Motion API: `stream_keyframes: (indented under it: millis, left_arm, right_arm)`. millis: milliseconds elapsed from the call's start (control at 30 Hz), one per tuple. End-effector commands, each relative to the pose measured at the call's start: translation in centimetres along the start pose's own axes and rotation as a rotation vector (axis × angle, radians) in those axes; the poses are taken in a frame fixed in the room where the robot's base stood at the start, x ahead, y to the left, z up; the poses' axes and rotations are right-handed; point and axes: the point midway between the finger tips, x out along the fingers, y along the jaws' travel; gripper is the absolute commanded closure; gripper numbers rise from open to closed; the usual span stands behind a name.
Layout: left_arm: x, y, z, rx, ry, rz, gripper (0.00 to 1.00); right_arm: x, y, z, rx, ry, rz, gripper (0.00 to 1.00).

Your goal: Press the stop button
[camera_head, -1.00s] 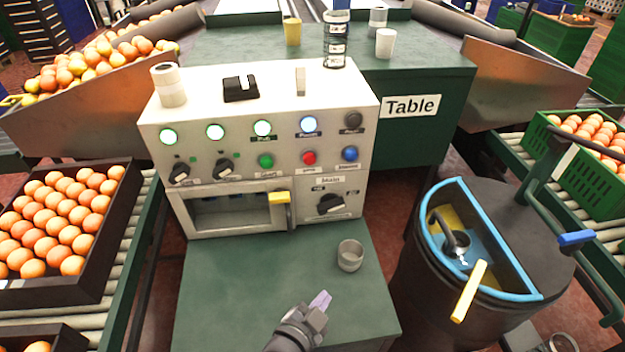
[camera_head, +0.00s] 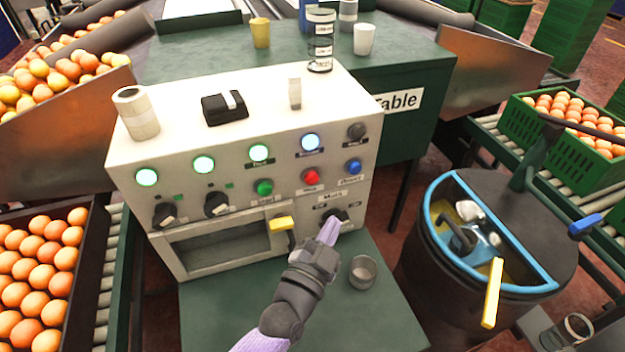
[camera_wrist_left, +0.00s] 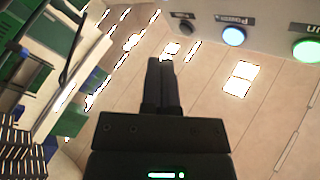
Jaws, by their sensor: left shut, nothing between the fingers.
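The control box (camera_head: 230,155) is white and stands on the green table. Its red button (camera_head: 311,177), which I take for the stop button, is in the lower row, between a green button (camera_head: 264,187) and a blue button (camera_head: 353,167). The small label below it is too blurred to read. My left gripper (camera_head: 329,229) is shut and empty. Its fingertips appear below the red button, in front of the main rotary switch (camera_head: 333,217), partly hiding it. The left wrist view shows the shut fingers (camera_wrist_left: 162,65) and lit lamps above right; the red button is not seen there.
A grey metal cup (camera_head: 363,272) stands on the green ledge right of my gripper. A yellow handle (camera_head: 282,223) sticks out from the box's front opening. A black drum (camera_head: 450,285) with a blue rim stands at right. Orange crates flank the table.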

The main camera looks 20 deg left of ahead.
Motion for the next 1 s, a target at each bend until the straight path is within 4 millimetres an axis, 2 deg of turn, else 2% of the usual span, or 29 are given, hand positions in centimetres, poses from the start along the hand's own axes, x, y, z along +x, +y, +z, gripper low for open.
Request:
stream_keyframes:
  millis: [300, 500, 1000]
  left_arm:
    - [3.2, -2.1, 2.7, 0.002, 0.000, 0.000, 1.00]
    - [4.8, -3.4, 3.8, 0.002, 0.000, 0.001, 1.00]
    - [5.5, -4.0, 4.0, 0.000, -0.001, 0.001, 1.00]
  right_arm:
    - [2.5, 0.4, 0.9, 0.000, -0.029, 0.007, 0.41]
    - [3.2, 0.7, 1.7, -0.002, -0.047, 0.013, 0.41]
    - [3.4, -0.1, 1.8, 0.003, -0.054, 0.000, 0.41]
